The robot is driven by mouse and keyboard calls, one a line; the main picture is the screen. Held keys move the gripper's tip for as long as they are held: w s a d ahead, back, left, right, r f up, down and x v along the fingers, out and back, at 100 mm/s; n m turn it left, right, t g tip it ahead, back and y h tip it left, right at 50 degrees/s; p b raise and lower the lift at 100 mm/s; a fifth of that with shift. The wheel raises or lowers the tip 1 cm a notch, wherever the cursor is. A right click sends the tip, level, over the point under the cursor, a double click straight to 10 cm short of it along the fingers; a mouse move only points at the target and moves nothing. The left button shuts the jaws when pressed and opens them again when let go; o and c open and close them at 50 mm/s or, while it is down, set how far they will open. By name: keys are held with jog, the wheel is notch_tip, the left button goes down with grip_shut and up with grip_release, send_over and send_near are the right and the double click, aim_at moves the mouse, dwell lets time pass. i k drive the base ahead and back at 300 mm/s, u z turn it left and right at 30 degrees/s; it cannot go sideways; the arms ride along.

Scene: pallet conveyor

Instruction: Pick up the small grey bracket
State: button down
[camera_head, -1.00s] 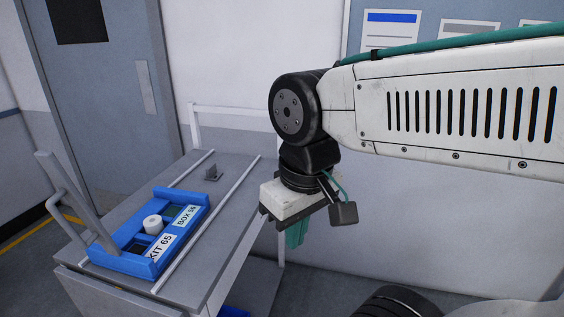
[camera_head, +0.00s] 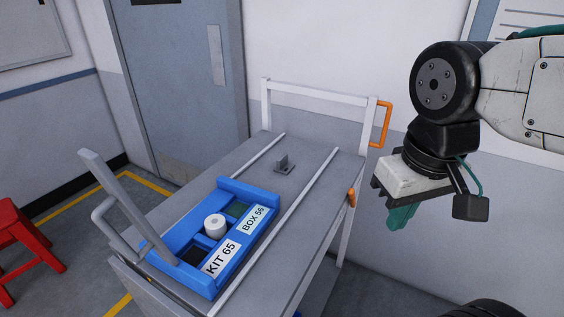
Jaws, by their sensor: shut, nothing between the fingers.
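The small grey bracket (camera_head: 284,165) sits upright on the grey cart top (camera_head: 262,205), between two pale rails and behind the blue tray. My gripper (camera_head: 400,217) hangs to the right of the cart, pointing down, with teal fingers. It is shut and empty, apart from the bracket. The blue tray (camera_head: 207,289) carries labels reading KIT 65 and BOX 56. A white roll (camera_head: 215,226) stands in the tray.
A grey post (camera_head: 128,205) and a handle rise at the cart's near left. A white frame with an orange handle (camera_head: 385,124) stands at its back. A red stool (camera_head: 12,235) is at the far left. The cart top around the bracket is clear.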

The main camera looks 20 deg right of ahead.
aim_at(284, 167)
jog(key=k, duration=0.5)
jog(key=z, duration=1.65)
jog(key=i, duration=2.05)
jog(key=u, duration=3.1)
jog(key=i, duration=0.5)
jog(key=u, duration=0.05)
